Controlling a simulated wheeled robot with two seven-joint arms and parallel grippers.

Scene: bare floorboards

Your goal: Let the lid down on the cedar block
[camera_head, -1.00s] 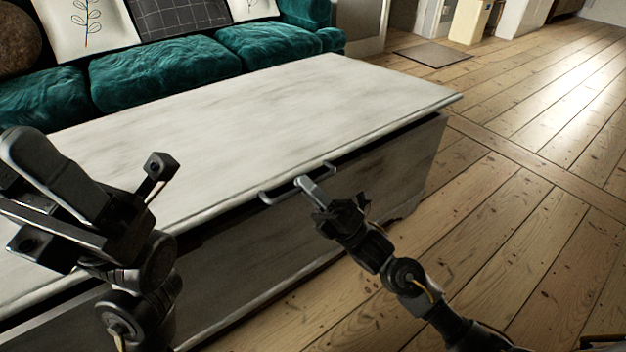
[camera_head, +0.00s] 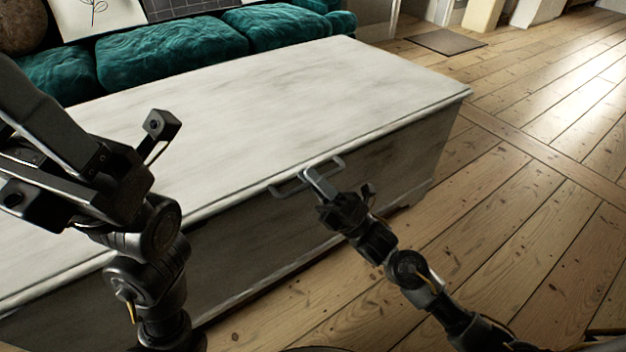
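The large chest has a whitewashed wooden lid (camera_head: 290,100) lying flat, its front edge down on the dark front wall (camera_head: 390,165). No dark gap shows between them. A grey bar handle (camera_head: 286,190) sticks out at the lid's front edge. My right gripper (camera_head: 320,181) is at the middle of this handle, its fingers close together on the bar. My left gripper (camera_head: 88,160) is at the left, its fingers spread wide and empty, in front of the chest's left part. No separate block shows; the chest's inside is hidden.
A teal sofa (camera_head: 170,55) with cushions stands close behind the chest. A dark mat (camera_head: 446,41) lies on the floor at the back. The floorboards (camera_head: 530,200) to the right are bare and clear.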

